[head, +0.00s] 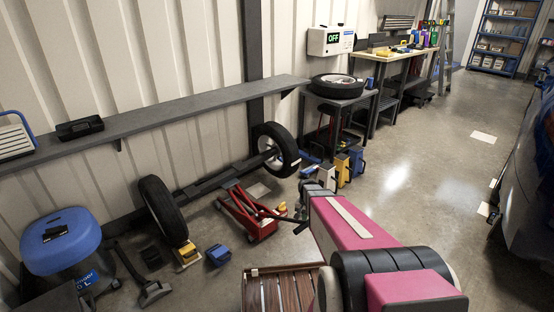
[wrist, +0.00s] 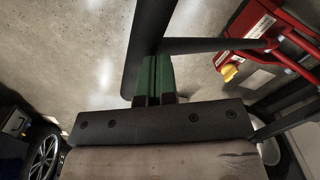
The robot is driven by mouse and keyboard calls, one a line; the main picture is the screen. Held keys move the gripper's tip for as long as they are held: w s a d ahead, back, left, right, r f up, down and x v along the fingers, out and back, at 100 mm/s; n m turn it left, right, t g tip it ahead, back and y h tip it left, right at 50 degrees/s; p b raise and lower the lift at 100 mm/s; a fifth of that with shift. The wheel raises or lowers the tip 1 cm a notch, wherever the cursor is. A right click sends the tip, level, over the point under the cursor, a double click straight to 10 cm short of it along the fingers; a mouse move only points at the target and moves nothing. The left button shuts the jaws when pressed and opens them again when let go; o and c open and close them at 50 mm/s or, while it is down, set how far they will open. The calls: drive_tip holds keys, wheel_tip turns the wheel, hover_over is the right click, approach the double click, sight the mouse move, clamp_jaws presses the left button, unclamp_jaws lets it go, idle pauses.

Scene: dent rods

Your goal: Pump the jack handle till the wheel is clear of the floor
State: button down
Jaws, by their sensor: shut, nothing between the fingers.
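The red floor jack (head: 245,213) stands on the floor under the axle between two wheels; it also shows in the wrist view (wrist: 262,28). Its dark handle (wrist: 205,45) runs from the jack to a long black grip (wrist: 148,35) across its end. My gripper (wrist: 155,62) is shut and empty, its green fingers pointing at the black grip. They overlap it in the picture; I cannot tell if they touch. The left wheel (head: 160,207) and the right wheel (head: 275,148) hang on one dark axle (head: 215,180). I cannot tell whether either clears the floor.
A yellow chock (head: 186,253) and a blue block (head: 219,255) lie by the left wheel. A blue vacuum (head: 62,245) stands at the left. A wooden slatted surface (head: 282,290) is in front. A wall shelf (head: 150,122) overhangs the wheels.

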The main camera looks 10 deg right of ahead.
drive_tip(key=r, duration=0.1)
drive_tip(key=w+r, duration=0.1)
drive_tip(key=a+r, duration=0.1)
drive_tip(key=r, duration=0.1)
drive_tip(key=shift+w, duration=0.15)
drive_tip(key=w+a+r, duration=0.4)
drive_tip(key=w+r, duration=0.1)
drive_tip(key=r, duration=0.2)
drive_tip(key=shift+w+r, duration=0.35)
drive_tip(key=s+d+f, duration=0.1)
drive_tip(key=f, duration=0.1)
drive_tip(key=s+d+f, duration=0.1)
drive_tip(key=s+f, duration=0.1)
drive_tip(key=f, duration=0.1)
drive_tip(key=s+d+f, duration=0.1)
drive_tip(key=s+f, duration=0.1)
drive_tip(key=f, duration=0.1)
drive_tip(key=shift+s+d+f, duration=0.1)
drive_tip(key=shift+d+f, duration=0.05)
drive_tip(key=shift+d, duration=0.2)
drive_tip(key=s+d+f, duration=0.3)
drive_tip(key=f, duration=0.7)
drive_tip(key=shift+s, duration=0.35)
